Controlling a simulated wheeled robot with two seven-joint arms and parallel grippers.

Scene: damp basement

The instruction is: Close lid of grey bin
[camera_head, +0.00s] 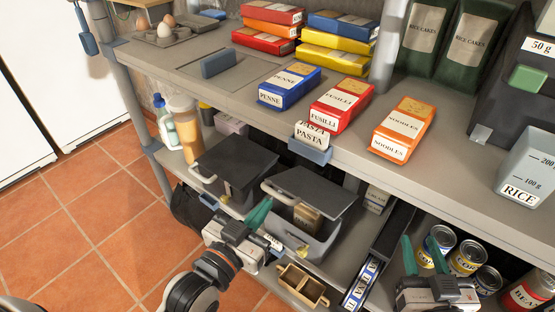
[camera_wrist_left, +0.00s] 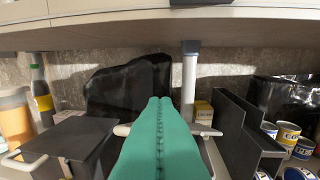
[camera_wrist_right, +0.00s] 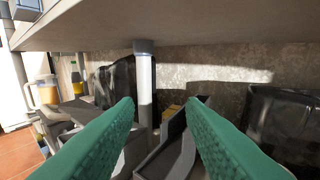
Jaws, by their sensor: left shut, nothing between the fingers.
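Two grey bins with dark lids stand side by side on the lower shelf. The right grey bin (camera_head: 318,248) has its dark lid (camera_head: 312,188) raised off the rim, and a tan package (camera_head: 306,217) shows inside. The left bin's dark lid (camera_head: 236,160) also shows in the left wrist view (camera_wrist_left: 72,138). My left gripper (camera_head: 262,207) is shut and empty at the right bin's front left, close to its pale handle (camera_head: 277,193). In the left wrist view, the fingers hide part of a pale bar. My right gripper (camera_head: 424,250) is open and empty by the cans.
The upper shelf (camera_head: 210,92) overhangs the bins and holds pasta boxes. A shelf post (camera_wrist_left: 189,85) stands behind. A dark upright rack (camera_head: 385,240) is right of the bins, then several cans (camera_head: 466,255). A small tan tray (camera_head: 302,285) is in front. Bottles (camera_head: 185,128) stand left.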

